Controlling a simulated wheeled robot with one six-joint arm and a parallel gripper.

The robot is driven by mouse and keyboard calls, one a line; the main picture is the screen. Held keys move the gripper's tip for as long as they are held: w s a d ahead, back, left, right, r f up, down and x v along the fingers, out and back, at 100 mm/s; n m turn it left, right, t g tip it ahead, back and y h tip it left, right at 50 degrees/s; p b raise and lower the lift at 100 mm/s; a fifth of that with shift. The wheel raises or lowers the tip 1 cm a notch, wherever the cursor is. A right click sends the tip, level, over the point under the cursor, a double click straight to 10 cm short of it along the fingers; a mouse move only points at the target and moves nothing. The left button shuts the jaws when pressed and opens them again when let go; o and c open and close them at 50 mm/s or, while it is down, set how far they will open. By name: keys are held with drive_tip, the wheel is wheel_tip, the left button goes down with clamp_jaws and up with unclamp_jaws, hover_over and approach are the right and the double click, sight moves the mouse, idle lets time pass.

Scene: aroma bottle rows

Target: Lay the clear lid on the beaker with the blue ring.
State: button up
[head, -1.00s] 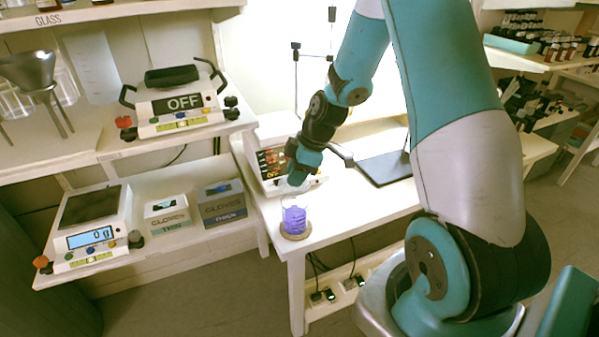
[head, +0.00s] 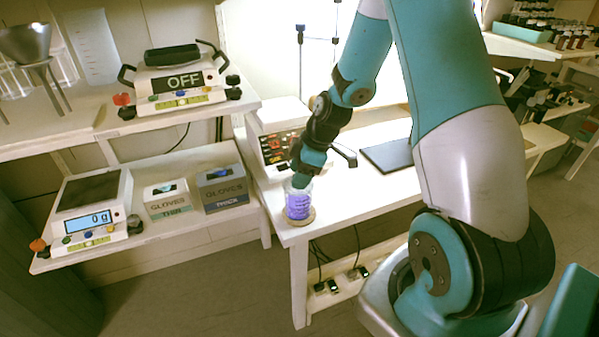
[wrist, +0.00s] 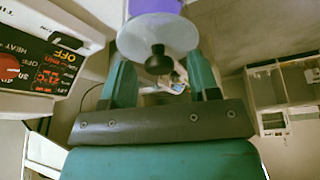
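The beaker (head: 298,207) with violet-blue contents stands upright on a round tan mat (head: 301,220) at the table's near left corner. My gripper (head: 301,181) is right above its mouth. In the wrist view the clear lid (wrist: 178,37) is a pale see-through disc with a dark knob (wrist: 158,62), lying across the beaker's mouth. The violet-blue of the beaker (wrist: 153,6) shows just beyond it. My gripper's two teal fingers (wrist: 161,75) are apart, one on each side of the knob, with gaps between. A blue ring cannot be told from the contents.
A heater box with a red-lit panel (head: 277,148) stands close behind the beaker. A dark flat plate (head: 388,156) and a stand (head: 343,155) are to the right. Glove boxes (head: 222,188) and a scale (head: 92,212) sit on the left shelf.

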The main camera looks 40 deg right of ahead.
drive_tip(key=v, duration=1.7)
drive_tip(key=shift+r, duration=0.25)
drive_tip(key=s+a+r+m+g+p, duration=0.1)
drive_tip(key=s+a+r, duration=0.1)
drive_tip(key=a, duration=0.5)
drive_tip(key=s+a+r, duration=0.1)
drive_tip(key=a+r, duration=0.1)
drive_tip(key=a, duration=0.6)
drive_tip(key=s+a+r+m+g+p, duration=0.1)
drive_tip(key=s+a+r+m, duration=0.1)
drive_tip(key=s+a, duration=1.1)
drive_tip(key=shift+s+r+m+g, duration=0.2)
drive_tip(key=shift+s+m+g, duration=0.15)
drive_tip(key=shift+s, duration=0.75)
drive_tip(key=shift+a, duration=0.1)
